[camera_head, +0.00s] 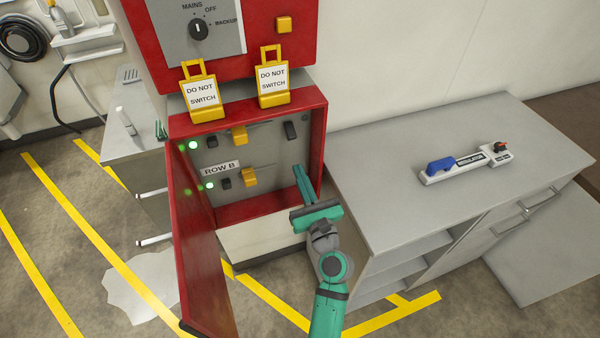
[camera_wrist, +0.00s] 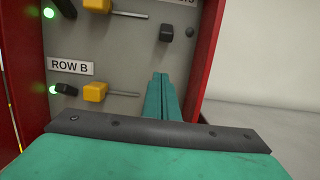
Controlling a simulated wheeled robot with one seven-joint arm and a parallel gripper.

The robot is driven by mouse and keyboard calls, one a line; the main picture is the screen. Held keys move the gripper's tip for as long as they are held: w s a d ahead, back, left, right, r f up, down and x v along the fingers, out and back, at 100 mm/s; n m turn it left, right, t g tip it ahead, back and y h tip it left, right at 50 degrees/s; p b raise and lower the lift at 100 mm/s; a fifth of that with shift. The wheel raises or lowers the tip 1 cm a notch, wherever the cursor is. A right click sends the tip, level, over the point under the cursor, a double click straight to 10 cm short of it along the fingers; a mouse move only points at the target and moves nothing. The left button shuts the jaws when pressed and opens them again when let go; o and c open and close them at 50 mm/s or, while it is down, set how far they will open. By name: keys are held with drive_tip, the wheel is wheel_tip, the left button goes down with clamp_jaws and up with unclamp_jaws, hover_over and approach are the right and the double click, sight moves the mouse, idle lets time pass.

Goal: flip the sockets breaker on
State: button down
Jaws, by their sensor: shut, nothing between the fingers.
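The red breaker cabinet (camera_head: 318,140) stands open, with a grey panel inside. A black switch (camera_head: 291,130) sits alone at the panel's upper right; it also shows in the wrist view (camera_wrist: 166,32), with a cut-off label above it. I cannot read which is sockets. My gripper (camera_head: 298,168) is shut and empty, its tips below the upper-right switch and apart from it.
The red door (camera_head: 195,255) hangs open at left. Two yellow DO NOT SWITCH tags (camera_head: 202,92) (camera_head: 273,77) hang above the opening, below a rotary selector (camera_head: 198,28). Green lamps (camera_head: 193,145) glow. A grey counter (camera_head: 400,200) at right bears a blue-handled device (camera_head: 440,165).

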sight(290, 131)
drive_tip(key=x, duration=0.7)
drive_tip(key=shift+w, duration=0.2)
drive_tip(key=shift+s+d+r, duration=0.1)
drive_tip(key=shift+s+r, duration=0.2)
drive_tip(key=shift+r, duration=0.3)
drive_tip(key=shift+s+d+r, duration=0.1)
drive_tip(key=shift+s+r, duration=0.2)
drive_tip(key=shift+r, duration=0.3)
drive_tip(key=shift+s+r, duration=0.25)
drive_tip(key=shift+r, duration=0.35)
drive_tip(key=shift+w+d, duration=0.1)
drive_tip(key=shift+d, duration=0.05)
